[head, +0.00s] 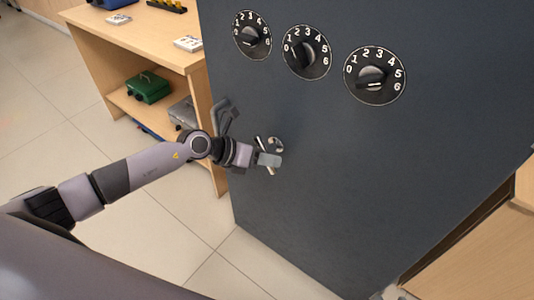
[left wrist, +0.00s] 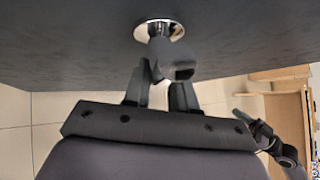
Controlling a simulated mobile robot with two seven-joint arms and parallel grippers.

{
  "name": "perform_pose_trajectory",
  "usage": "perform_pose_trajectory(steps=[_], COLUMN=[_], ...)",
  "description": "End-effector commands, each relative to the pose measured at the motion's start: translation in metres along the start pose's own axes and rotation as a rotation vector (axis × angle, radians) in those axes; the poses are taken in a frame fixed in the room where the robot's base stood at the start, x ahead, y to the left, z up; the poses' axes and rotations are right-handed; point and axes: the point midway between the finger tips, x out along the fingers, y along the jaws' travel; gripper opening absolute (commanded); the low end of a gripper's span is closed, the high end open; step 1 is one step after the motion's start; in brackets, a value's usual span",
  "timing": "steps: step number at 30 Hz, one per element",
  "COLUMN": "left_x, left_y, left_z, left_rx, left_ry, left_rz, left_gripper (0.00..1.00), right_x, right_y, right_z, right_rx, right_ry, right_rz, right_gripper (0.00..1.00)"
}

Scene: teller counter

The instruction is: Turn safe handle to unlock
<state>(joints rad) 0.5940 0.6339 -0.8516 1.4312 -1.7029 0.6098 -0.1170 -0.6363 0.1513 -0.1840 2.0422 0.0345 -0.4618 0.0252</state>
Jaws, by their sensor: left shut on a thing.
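The safe (head: 330,190) is a dark grey upright block with a flat door face. Its handle (head: 276,143) is a small chrome piece low on the left part of that face, partly covered by my gripper. My left gripper (head: 267,159) is at the handle, shut on it. In the left wrist view, the handle's round chrome base (left wrist: 150,32) sits against the dark door, and a grey part of the handle comes out toward my two dark fingers (left wrist: 160,92). The fingers hide part of the handle. I cannot see my right gripper clearly in either view.
Three black numbered dials (head: 375,76) run across the door above the handle. A wooden shelf unit (head: 130,45) stands left of the safe, with a green cash box (head: 148,87) on its lower shelf. A wooden surface (head: 470,255) is at the lower right. Tiled floor (head: 140,235) is open at left.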

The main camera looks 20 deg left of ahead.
Motion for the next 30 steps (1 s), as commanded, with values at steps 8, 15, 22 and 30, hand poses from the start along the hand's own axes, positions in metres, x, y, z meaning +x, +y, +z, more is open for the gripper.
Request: perform_pose_trajectory(steps=[8,15,22,30], left_x=[0.0,0.0,0.0,-0.027], left_y=[0.001,0.001,0.001,0.001], left_z=[0.0,0.0,0.0,0.001], left_rx=[0.004,0.004,0.003,0.006], left_ry=[0.0,0.0,0.0,0.001], left_rz=[0.005,0.004,0.003,0.006], left_gripper=[0.0,0.46,0.46,0.46], right_x=[-0.001,-0.001,-0.001,-0.004], right_y=[0.0,0.0,0.0,0.0], right_z=[0.0,0.0,-0.001,-0.005], right_rx=[0.0,0.0,0.0,0.0], right_ry=[0.0,-0.001,-0.001,-0.001], right_rz=[0.0,0.0,0.0,0.0], right_gripper=[0.43,0.43,0.43,0.43])
